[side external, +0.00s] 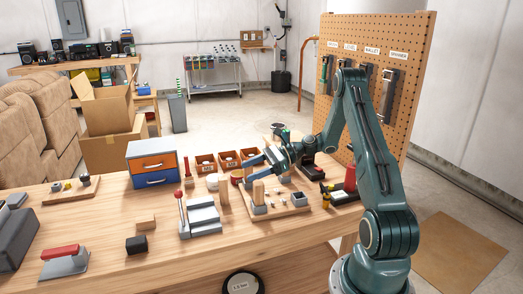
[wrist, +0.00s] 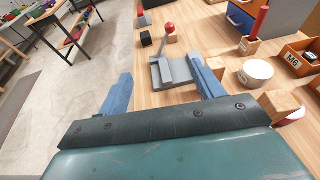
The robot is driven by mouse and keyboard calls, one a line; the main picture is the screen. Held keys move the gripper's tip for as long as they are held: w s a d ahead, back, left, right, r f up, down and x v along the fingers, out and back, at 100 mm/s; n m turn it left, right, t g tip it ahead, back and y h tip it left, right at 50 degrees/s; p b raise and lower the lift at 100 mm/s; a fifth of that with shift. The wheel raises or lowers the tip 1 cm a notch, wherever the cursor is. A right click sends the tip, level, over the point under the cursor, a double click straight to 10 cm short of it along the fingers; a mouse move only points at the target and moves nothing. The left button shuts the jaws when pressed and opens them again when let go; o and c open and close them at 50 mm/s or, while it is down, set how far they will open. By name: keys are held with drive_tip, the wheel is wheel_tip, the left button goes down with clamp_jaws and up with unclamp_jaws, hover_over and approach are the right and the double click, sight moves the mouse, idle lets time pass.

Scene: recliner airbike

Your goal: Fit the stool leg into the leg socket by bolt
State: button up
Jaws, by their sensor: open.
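My gripper (side external: 247,157) is open, its two blue fingers spread and reaching left above the bench. In the wrist view my gripper (wrist: 161,68) has nothing between its fingers. A wooden post (side external: 258,193), which looks like the stool leg, stands upright below my gripper on a wooden board (side external: 285,211). Small grey blocks and pegs share the board; I cannot tell which one is the leg socket. A second wooden post (side external: 223,190) stands left of the board. A wooden block (wrist: 283,104) shows beside the right finger. No bolt can be made out clearly.
A grey fixture with a red-knobbed lever (side external: 199,215) stands left of the board; it also shows in the wrist view (wrist: 175,72). Labelled bins (side external: 206,164) and an orange-blue drawer box (side external: 153,163) stand behind. A pegboard (side external: 375,80) rises at right.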

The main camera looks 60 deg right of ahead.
drive_tip(key=w+a+r, duration=0.3)
drive_tip(key=a+r, duration=0.7)
drive_tip(key=shift+a+r+n+g+y, duration=0.15)
drive_tip(key=shift+a+n+g+y, duration=0.15)
drive_tip(key=shift+n+y, duration=0.1)
idle(0.5)
drive_tip(key=s+a+r+n+g+h, duration=0.2)
drive_tip(key=s+a+n+g+h, duration=0.15)
drive_tip(key=a+n, duration=0.3)
drive_tip(key=s+a+r+n+g+h, duration=0.2)
drive_tip(key=s+a+n, duration=0.2)
drive_tip(key=a+n, duration=0.3)
drive_tip(key=s+r+n+h, duration=0.3)
drive_tip(key=s+n+h, duration=0.2)
drive_tip(key=s+n, duration=0.8)
drive_tip(key=s, duration=0.4)
drive_tip(key=shift+t, duration=0.35)
